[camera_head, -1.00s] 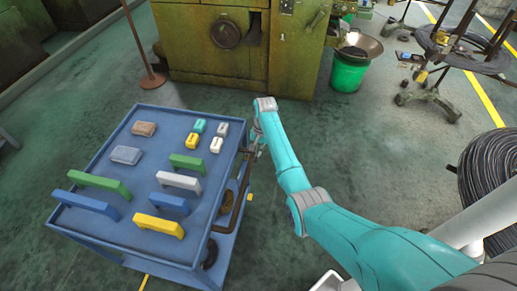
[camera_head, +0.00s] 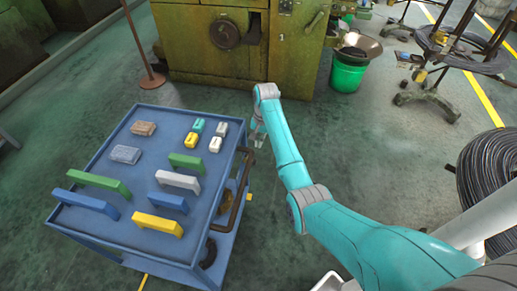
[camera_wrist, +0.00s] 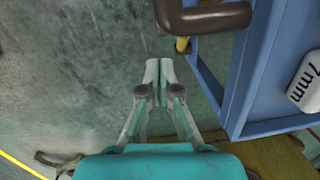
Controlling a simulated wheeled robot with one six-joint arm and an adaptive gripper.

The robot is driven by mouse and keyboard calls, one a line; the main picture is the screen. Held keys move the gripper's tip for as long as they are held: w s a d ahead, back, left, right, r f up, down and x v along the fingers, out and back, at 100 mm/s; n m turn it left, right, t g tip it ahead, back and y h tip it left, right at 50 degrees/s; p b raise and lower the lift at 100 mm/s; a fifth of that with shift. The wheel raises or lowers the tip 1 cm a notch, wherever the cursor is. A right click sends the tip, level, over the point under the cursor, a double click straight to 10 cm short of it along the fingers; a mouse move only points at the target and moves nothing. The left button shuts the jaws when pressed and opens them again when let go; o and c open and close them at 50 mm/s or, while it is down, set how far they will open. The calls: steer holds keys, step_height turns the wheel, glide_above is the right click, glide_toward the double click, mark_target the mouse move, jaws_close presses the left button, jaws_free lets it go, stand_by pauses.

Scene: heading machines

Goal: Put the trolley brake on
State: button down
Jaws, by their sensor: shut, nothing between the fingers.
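The blue trolley (camera_head: 218,207) stands at the left with blocks on its top; its edge fills the right of the wrist view (camera_wrist: 246,75). Its brown push handle (camera_head: 236,205) runs along its right side and shows at the top of the wrist view (camera_wrist: 205,18). A small yellow part (camera_head: 249,197) juts out low beside the handle; a yellow piece (camera_wrist: 182,44) shows under the handle in the wrist view. I cannot tell for sure that it is the brake. My gripper (camera_head: 258,142) is shut and empty, beside the trolley's far right corner, apart from the handle in the wrist view (camera_wrist: 158,68).
Coloured bars and small blocks, such as a yellow bar (camera_head: 158,225), lie on the trolley top. A green machine (camera_head: 215,50) stands behind, with a green bucket (camera_head: 348,75) to its right. A wire coil (camera_head: 490,180) is at the right.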

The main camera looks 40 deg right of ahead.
step_height(320, 180, up, 6)
steer(key=s, duration=0.1)
steer(key=shift+a+r, duration=0.15)
steer(key=shift+r, duration=0.1)
steer(key=shift+s, duration=0.1)
